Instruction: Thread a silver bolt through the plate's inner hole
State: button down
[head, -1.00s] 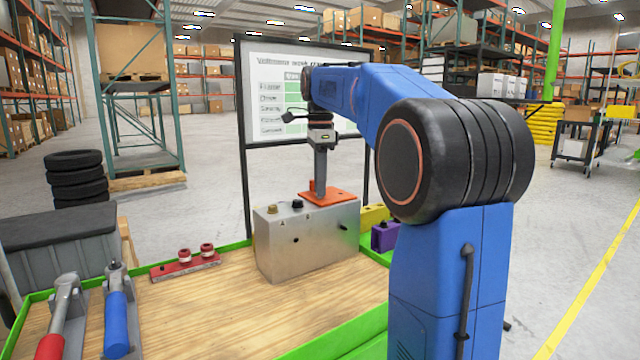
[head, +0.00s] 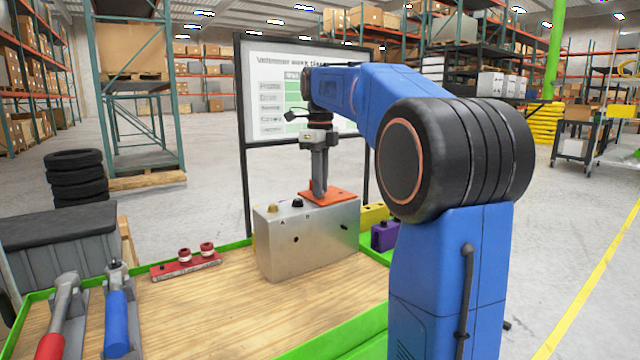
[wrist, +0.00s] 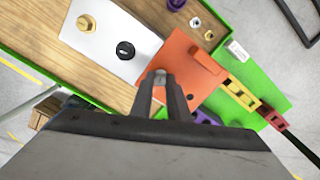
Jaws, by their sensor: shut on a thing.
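The orange plate (head: 338,195) lies on top of the silver metal block (head: 300,250), near its right end. It also shows in the wrist view (wrist: 205,80). My gripper (head: 319,192) points down, with its fingertips at the plate. In the wrist view my gripper (wrist: 162,85) is shut on a silver bolt (wrist: 160,74), whose round head shows between the fingertips. The fingers hide the bolt's shank and the plate's inner hole, so I cannot tell whether the bolt is in it.
A gold knob (wrist: 86,23) and a black knob (wrist: 125,50) stand on the block left of the plate. A red rack (head: 186,265) and tools in holders stand left on the wooden table. Yellow (head: 374,215) and purple (head: 385,236) bins stand right. The tabletop front is clear.

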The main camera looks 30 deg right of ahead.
jog(key=m, duration=0.7)
jog(key=shift+f, duration=0.3)
jog(key=c, duration=1.6)
grip_release()
jog(key=shift+r, duration=0.15)
jog(key=shift+r, duration=1.2)
